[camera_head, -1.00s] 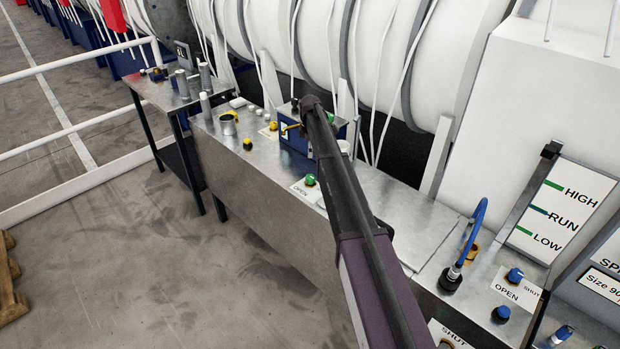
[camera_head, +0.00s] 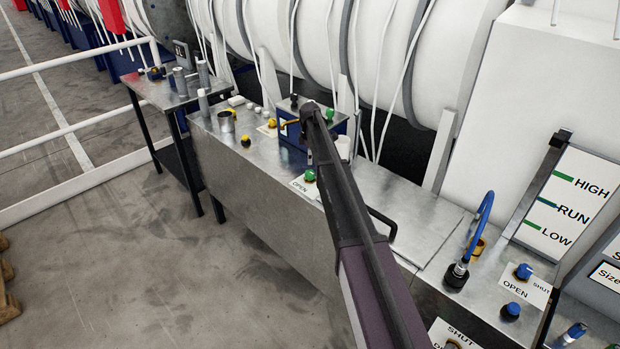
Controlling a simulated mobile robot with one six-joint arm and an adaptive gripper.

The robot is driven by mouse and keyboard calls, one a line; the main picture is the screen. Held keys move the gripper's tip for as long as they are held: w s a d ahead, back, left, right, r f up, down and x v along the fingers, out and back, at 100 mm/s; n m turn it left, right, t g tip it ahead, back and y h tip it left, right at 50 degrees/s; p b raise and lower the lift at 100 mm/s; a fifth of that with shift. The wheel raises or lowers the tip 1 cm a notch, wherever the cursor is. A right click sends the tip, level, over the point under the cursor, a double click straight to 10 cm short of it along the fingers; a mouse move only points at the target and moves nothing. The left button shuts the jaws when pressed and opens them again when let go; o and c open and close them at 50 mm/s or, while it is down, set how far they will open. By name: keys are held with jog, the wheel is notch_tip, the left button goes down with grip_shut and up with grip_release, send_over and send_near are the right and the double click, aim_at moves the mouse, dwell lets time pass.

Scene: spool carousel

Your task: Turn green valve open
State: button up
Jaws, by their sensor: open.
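The green valve (camera_head: 309,175) is a small green knob on the front edge of the grey metal bench, beside a white label (camera_head: 301,187) reading OPEN. The rest of that label is hidden behind my arm. My gripper (camera_head: 310,156) hangs at the far end of my arm, close above the green valve in the picture. It is open and mostly hidden by my arm link. I cannot tell whether it touches the knob.
A blue valve (camera_head: 523,271) has an OPEN/SHUT label.

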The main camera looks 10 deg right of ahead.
aim_at(310, 172)
jog(key=shift+f+b, duration=3.7)
jog(key=shift+f, duration=0.25)
jog(key=c, duration=1.1)
